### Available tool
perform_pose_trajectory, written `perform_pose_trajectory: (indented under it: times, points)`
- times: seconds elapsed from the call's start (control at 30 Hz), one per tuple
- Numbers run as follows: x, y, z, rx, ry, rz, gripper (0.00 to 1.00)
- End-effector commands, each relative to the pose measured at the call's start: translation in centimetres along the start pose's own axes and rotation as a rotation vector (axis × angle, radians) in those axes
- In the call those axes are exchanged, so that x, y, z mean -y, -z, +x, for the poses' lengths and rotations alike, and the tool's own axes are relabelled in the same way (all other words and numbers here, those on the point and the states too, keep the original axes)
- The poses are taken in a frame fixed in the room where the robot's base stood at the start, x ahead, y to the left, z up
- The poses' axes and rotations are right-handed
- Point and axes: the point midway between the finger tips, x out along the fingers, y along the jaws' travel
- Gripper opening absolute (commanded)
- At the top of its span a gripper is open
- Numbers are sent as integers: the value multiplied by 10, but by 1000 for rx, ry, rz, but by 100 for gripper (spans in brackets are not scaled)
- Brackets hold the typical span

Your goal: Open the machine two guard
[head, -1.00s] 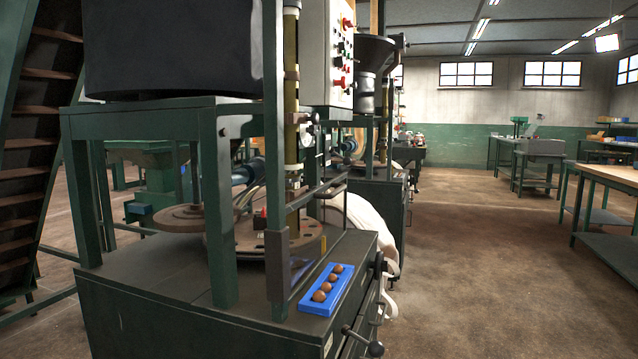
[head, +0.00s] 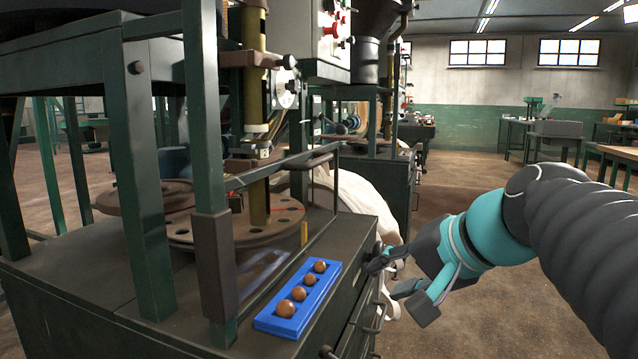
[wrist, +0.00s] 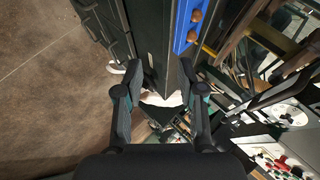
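The near machine (head: 150,290) is a dark green cabinet with a green frame, a round perforated turntable (head: 245,232) and a guard (head: 265,170) of green bars with a dark handle on its right part. Whether the guard panel is clear or empty is hard to tell. A second, similar machine (head: 385,170) stands behind it, partly hidden. No label shows which one is machine two. My gripper (head: 393,280) is open and empty, right of the near cabinet's front edge, below and right of the handle, and apart from it. The open fingers also show in the wrist view (wrist: 162,95).
A blue tray (head: 262,322) with several brown balls lies on the near cabinet's top; it also shows in the wrist view (wrist: 180,42). Knobs and levers (head: 375,262) stick out of the cabinet front near my gripper. A white bag (head: 350,200) hangs between the machines. Open floor lies right.

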Motion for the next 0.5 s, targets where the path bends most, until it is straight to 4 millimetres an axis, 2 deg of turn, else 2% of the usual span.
perform_pose_trajectory:
  times: [0.03, 0.1, 0.2, 0.33, 0.5]
  points:
    - [15, 17, 3, -6, 80, 57, 39]
    - [46, 40, -6, -5, 197, 127, 39]
    - [80, 67, -22, 3, 340, 198, 39]
    - [109, 90, -41, 16, 470, 247, 39]
    - [125, 101, -52, 28, 540, 267, 39]
